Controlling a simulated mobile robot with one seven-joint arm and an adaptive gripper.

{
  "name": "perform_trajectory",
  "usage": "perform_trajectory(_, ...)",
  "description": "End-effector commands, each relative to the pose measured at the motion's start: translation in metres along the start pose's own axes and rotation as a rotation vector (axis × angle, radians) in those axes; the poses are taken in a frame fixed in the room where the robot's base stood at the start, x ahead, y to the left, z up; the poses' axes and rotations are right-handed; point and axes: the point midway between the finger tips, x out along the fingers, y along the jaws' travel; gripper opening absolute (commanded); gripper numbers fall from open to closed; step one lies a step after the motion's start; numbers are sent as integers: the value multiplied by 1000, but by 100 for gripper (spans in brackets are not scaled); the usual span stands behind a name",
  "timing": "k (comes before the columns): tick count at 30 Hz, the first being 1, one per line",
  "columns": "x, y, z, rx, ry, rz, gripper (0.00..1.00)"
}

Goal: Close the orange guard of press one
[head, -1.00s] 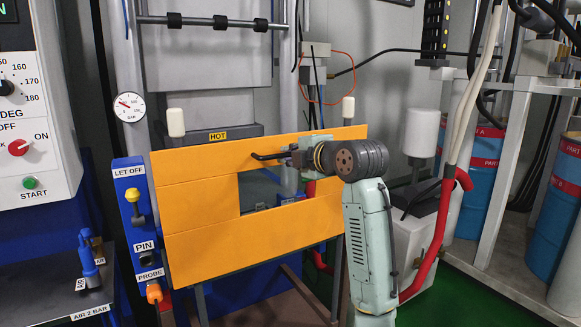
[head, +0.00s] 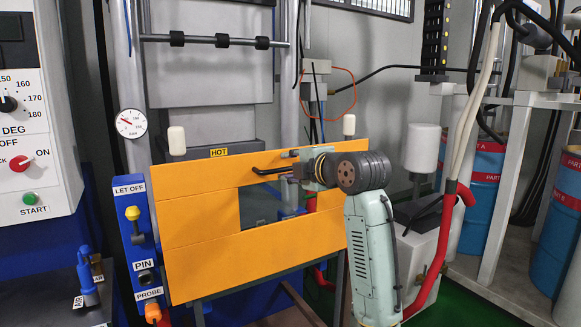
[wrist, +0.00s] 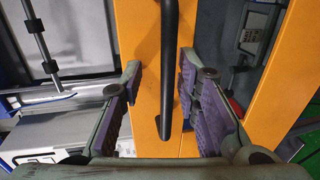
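The orange guard (head: 205,268) is a panel of wide slats with a window opening, standing in front of the press in the head view. It also fills the middle of the wrist view (wrist: 142,70). Its black bar handle (head: 272,170) runs between my gripper's fingers in the wrist view (wrist: 169,70). My gripper (wrist: 160,92) is open around the handle, with the right finger pad closer to the bar than the left. In the head view my gripper (head: 292,171) is at the guard's upper right, its fingertips partly hidden by my wrist.
Two pale knobs, left (head: 177,141) and right (head: 349,124), stand just above the guard's top edge. A blue control box (head: 137,220) is close to its left edge. A white cabinet (head: 420,250) and red hose (head: 436,255) stand right of my arm.

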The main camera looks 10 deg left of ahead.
Motion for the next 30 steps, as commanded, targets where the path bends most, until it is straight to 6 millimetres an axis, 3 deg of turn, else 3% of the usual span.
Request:
perform_trajectory(8,-6,-1,0,1,0,-3,30)
perform_trajectory(21,-90,0,1,-1,-2,0,30)
perform_trajectory(30,-119,-1,0,0,0,-2,30)
